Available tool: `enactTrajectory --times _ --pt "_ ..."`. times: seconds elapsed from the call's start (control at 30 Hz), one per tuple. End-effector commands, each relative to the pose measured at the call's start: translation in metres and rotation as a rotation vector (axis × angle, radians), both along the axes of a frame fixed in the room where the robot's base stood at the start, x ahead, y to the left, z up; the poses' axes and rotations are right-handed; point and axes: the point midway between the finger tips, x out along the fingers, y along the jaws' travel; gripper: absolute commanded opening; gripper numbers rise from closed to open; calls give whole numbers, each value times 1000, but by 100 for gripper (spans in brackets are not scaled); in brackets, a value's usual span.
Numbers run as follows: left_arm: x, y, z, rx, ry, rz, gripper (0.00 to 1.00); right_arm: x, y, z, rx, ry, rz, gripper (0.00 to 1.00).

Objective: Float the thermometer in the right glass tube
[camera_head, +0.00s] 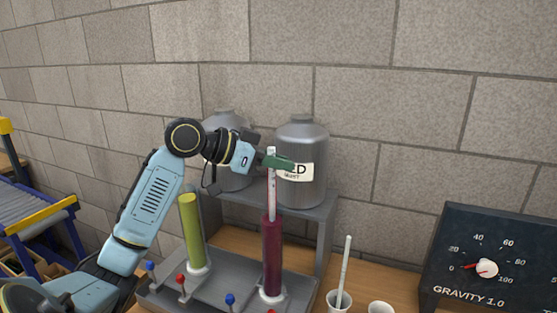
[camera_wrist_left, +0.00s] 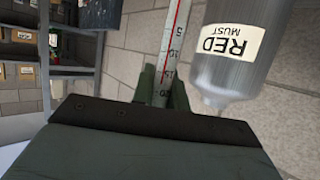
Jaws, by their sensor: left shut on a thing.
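The right glass tube (camera_head: 272,258) holds dark red liquid and stands upright on a grey stand. A pale, thin thermometer (camera_head: 272,195) is upright above it, its lower end at the tube's mouth; I cannot tell how far it is inside. My left gripper (camera_head: 273,161) is shut on the thermometer near its top. In the left wrist view the thermometer (camera_wrist_left: 173,40), with red marks and numbers, stands between the dark green fingers (camera_wrist_left: 160,88). The left tube (camera_head: 193,232) holds yellow-green liquid. My right gripper is not in view.
Two metal cans stand behind on a grey shelf (camera_head: 318,207); the nearer can (camera_head: 301,135), labelled red must, is close behind my gripper. A white cup (camera_head: 339,301) with a thin rod (camera_head: 345,265) stands right of the tubes. A gravity dial (camera_head: 490,262) is at the far right.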

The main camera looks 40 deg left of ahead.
Motion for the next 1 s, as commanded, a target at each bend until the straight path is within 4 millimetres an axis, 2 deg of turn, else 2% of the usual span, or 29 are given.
enactTrajectory --times 1.0 --pt "0 0 -42 0 0 0 0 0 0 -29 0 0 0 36"
